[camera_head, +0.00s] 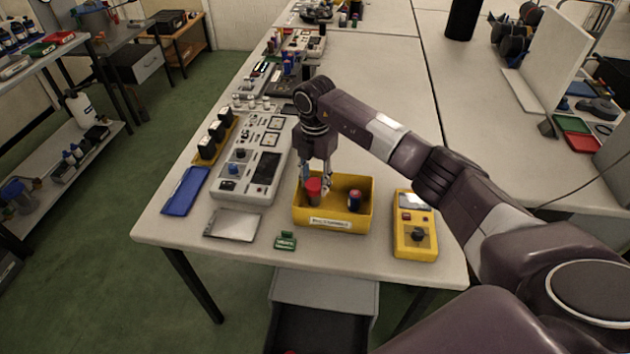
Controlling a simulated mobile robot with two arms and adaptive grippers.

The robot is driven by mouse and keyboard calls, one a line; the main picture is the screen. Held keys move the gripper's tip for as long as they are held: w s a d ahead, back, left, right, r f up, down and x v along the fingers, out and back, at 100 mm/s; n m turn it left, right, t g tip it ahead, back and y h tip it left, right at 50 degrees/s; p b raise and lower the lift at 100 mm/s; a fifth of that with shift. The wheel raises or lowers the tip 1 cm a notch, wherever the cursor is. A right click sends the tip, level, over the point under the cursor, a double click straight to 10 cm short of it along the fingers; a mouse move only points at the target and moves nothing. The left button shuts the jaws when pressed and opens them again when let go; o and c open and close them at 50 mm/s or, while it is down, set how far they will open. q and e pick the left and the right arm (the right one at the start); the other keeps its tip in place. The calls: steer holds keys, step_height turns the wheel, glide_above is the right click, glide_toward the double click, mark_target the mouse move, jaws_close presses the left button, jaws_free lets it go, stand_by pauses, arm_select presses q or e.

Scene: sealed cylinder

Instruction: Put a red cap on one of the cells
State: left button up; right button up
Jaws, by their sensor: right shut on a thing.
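A yellow bin (334,225) with a label on its front stands near the front edge of the table. My right gripper (315,181) points down into the left part of the bin and is shut on a red cap (314,187). The cap is over a small cylinder in the bin; whether it is seated on it I cannot tell. A second cell (354,201), dark blue with a reddish top, stands upright in the right part of the bin, apart from the gripper. My left gripper is not in view.
A yellow meter (415,226) lies right of the bin. A grey instrument panel (250,170), a blue tray (185,191) and a metal plate (232,223) lie to the left. A small green block (285,241) sits in front. The table at right behind my arm is mostly clear.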

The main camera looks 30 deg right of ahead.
mark_target(315, 183)
steer(key=shift+f+b, duration=0.3)
steer(key=shift+f, duration=0.25)
stand_by(0.5)
stand_by(0.4)
steer(key=o, duration=1.4)
steer(key=shift+r+p, duration=2.7)
steer(key=shift+r, duration=0.8)
